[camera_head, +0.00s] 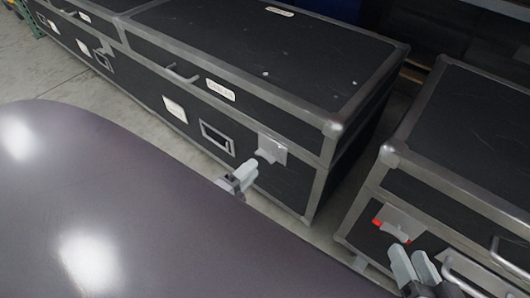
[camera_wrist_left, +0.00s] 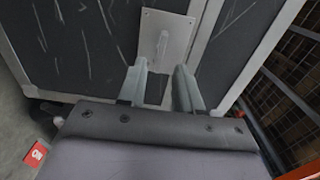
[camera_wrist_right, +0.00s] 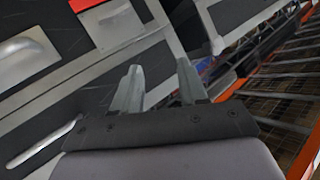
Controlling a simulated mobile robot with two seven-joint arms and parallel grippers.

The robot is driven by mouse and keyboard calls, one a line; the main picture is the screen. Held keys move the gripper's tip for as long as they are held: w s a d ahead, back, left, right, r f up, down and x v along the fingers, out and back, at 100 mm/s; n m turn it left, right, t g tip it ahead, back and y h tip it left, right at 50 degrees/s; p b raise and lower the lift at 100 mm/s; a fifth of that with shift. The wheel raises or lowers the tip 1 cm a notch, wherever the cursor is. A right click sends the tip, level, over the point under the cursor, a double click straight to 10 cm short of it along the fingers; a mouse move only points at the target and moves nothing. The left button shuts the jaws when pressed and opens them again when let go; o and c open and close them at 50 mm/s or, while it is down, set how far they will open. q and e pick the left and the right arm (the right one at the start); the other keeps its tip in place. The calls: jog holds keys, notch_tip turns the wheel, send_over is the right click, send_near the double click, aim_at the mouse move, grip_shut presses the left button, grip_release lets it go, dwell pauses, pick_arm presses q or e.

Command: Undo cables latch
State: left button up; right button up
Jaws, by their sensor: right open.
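A long black case with grey metal edges (camera_head: 226,119) stands in the middle of the head view, with a pale label (camera_head: 220,89) whose lettering is too small to read surely. A grey latch plate (camera_head: 271,151) sits near its right front corner; it also shows in the left wrist view (camera_wrist_left: 166,28) with a raised latch piece (camera_wrist_left: 162,46). My left gripper (camera_head: 236,178) is open just in front of and below this latch, apart from it; its fingers (camera_wrist_left: 161,68) point at the plate. My right gripper (camera_head: 413,256) is open and empty by the right-hand case.
A second black case (camera_head: 480,125) at the right has a latch plate (camera_head: 400,222) with a red part (camera_head: 378,222) and a handle (camera_head: 508,256). A narrow floor gap separates the cases. Another case (camera_head: 70,33) stands at upper left. Racking shows in the right wrist view (camera_wrist_right: 285,85).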

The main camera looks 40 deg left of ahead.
aim_at(265, 156)
pick_arm(q)
jog(key=w+b, duration=0.1)
jog(key=w, duration=0.3)
jog(key=w+b, duration=0.1)
jog(key=w, duration=0.2)
jog(key=shift+d+b, duration=0.3)
pick_arm(e)
jog(key=shift+s+d+f+n+t+h, duration=0.15)
jog(key=shift+d+n+t+h, duration=0.2)
jog(key=shift+d+t, duration=0.4)
jog(key=shift+d, duration=0.15)
pick_arm(q)
grip_shut()
